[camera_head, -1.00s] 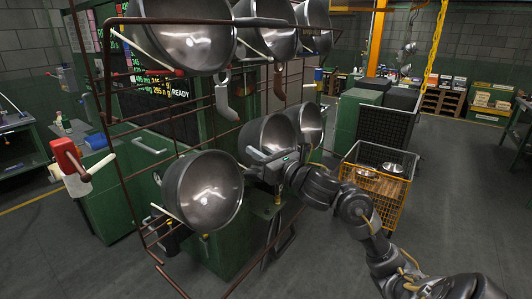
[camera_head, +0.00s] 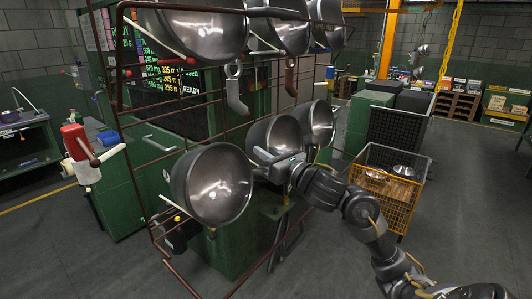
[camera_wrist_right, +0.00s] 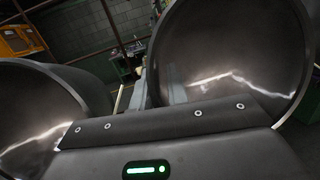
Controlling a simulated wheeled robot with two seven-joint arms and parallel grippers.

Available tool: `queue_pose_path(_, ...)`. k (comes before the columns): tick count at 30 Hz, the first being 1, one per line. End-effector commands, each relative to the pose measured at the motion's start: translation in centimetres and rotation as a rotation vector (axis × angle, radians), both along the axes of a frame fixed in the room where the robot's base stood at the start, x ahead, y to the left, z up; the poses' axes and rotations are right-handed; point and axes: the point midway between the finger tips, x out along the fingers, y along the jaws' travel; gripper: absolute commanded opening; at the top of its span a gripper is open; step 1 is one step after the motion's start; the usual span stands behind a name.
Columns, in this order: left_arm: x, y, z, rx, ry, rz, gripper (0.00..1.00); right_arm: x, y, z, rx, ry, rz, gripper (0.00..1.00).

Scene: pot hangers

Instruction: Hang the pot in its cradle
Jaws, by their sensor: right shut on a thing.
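Several metal pots sit along a brown wire rack (camera_head: 139,183). A lower row has a near pot (camera_head: 213,187), a middle pot (camera_head: 279,150) and a far pot (camera_head: 320,122). My right gripper (camera_head: 262,157) is shut on the near rim of the middle pot, which also shows large at the right of the right wrist view (camera_wrist_right: 235,45). The near pot lies apart from the gripper, at the left of the right wrist view (camera_wrist_right: 35,110). Whether the middle pot rests in a cradle is hidden. My left gripper is not in view.
An upper row of pots (camera_head: 205,32) hangs above. A grey hook (camera_head: 236,90) and a brown hook (camera_head: 291,76) hang between the rows. A yellow wire cage (camera_head: 391,196) stands right of my arm. The floor at the right is clear.

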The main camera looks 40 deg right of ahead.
Motion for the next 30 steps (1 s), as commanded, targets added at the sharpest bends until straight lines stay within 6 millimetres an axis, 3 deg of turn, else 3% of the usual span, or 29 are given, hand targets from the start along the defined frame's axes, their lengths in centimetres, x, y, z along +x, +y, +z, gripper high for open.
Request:
queue_pose_path(8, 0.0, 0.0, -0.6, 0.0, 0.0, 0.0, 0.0, -0.1, 0.0, -0.3, -0.001, -0.004, 0.0, 0.0)
queue_pose_path(9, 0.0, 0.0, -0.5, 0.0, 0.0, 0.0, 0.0, -0.1, 0.0, -0.2, 0.0, -0.004, 0.0, 0.2)
queue_pose_path(14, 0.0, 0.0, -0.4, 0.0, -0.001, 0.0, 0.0, -0.1, 0.0, -0.2, -0.001, -0.002, 0.0, 0.41)
queue_pose_path(24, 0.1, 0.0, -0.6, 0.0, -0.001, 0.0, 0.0, -0.4, -0.1, -0.6, 0.0, 0.003, -0.001, 0.42)
queue_pose_path(30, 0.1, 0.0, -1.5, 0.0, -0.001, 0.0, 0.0, -3.1, -0.4, -1.1, -0.01, 0.003, 0.0, 0.42)
